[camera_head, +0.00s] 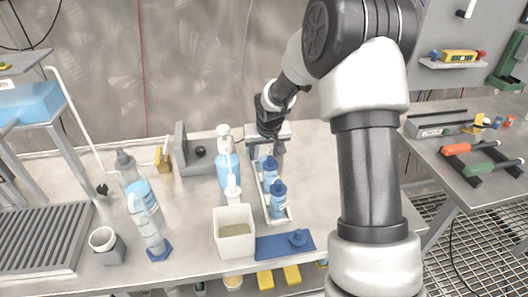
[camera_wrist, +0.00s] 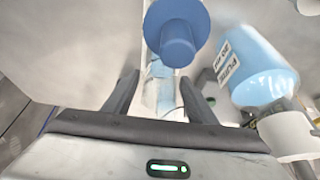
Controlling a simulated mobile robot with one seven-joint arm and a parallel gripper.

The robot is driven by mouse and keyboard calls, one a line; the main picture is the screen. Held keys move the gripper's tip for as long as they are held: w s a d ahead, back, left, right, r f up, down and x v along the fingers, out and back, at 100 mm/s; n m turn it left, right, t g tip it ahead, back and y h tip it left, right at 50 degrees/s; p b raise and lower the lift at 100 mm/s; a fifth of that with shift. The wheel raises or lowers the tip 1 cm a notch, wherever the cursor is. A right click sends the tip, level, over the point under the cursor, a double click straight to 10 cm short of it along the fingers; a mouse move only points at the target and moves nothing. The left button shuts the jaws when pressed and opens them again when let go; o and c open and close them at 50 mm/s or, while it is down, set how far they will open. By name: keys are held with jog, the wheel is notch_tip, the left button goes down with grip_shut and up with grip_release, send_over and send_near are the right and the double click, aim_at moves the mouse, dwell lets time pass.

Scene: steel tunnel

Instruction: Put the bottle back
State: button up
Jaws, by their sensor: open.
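Two small blue bottles stand in a narrow white rack (camera_head: 289,216) in the head view, a rear one (camera_head: 270,172) and a front one (camera_head: 278,203). My gripper (camera_head: 272,146) is at the rear end of this rack, pointing down. In the wrist view my gripper (camera_wrist: 157,80) is open, with a finger on either side of the rack. A round blue cap (camera_wrist: 177,42) shows just beyond the fingertips, and its bottle is mostly hidden. I cannot tell which bottle the task means.
A labelled blue pump bottle (camera_wrist: 258,72) stands close beside the fingers; it also shows in the head view (camera_head: 227,165).

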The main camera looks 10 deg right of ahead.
jog(key=shift+r, duration=0.4)
jog(key=s+r+p, duration=0.2)
jog(key=s+r, duration=1.6)
jog(key=r, duration=0.3)
jog(key=s+r+t, duration=0.1)
jog(key=s+r, duration=0.2)
jog(key=s, duration=1.4)
jog(key=shift+f+g, duration=1.1)
jog(key=shift+f, duration=1.2)
jog(key=shift+r+t, duration=1)
jog(key=shift+r, duration=1.15)
